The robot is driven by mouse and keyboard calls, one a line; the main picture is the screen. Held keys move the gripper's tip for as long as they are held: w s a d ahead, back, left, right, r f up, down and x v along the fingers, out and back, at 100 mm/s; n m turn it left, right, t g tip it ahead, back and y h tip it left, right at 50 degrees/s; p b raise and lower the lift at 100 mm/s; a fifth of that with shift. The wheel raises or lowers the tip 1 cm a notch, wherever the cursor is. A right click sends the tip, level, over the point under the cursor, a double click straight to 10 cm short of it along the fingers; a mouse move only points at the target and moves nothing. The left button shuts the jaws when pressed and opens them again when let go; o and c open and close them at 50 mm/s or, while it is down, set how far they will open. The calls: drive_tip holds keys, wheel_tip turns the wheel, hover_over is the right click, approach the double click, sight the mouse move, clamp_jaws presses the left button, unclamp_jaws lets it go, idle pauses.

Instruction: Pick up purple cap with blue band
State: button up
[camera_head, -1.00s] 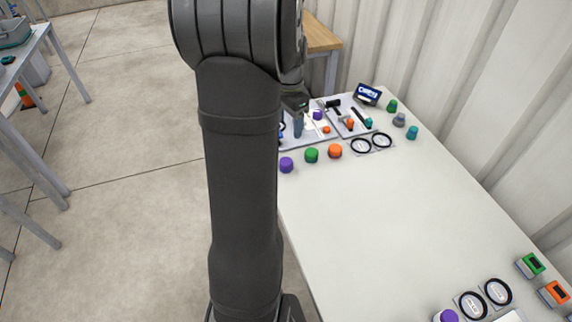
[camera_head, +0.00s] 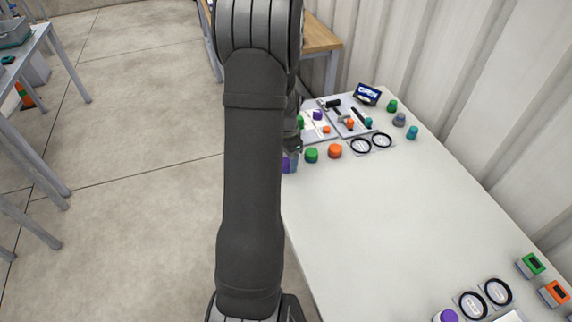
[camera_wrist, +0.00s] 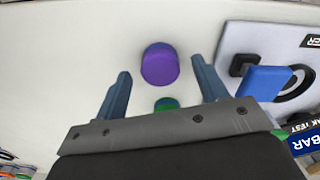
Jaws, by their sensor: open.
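A purple cap (camera_wrist: 159,66) with a blue edge lies on the white table in the wrist view. In the head view, a purple cap (camera_head: 285,165) at the table's left edge is partly hidden by my arm and gripper. My gripper (camera_wrist: 160,68) is open, with one finger on each side of the purple cap and a visible gap to each. Whether the fingers are down at its height I cannot tell. In the head view, my gripper (camera_head: 294,160) shows only in part, beside this cap.
A green cap (camera_head: 311,155) and an orange cap (camera_head: 335,151) stand to the right of the purple one. Black rings (camera_head: 361,146) and boards with fittings (camera_head: 357,130) lie behind. Another purple cap (camera_head: 317,115) sits on a board. The middle table is clear.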

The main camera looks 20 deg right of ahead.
drive_tip(key=shift+f, duration=0.4)
drive_tip(key=shift+c, duration=0.3)
drive_tip(key=c, duration=1)
drive_tip(key=shift+r, duration=0.15)
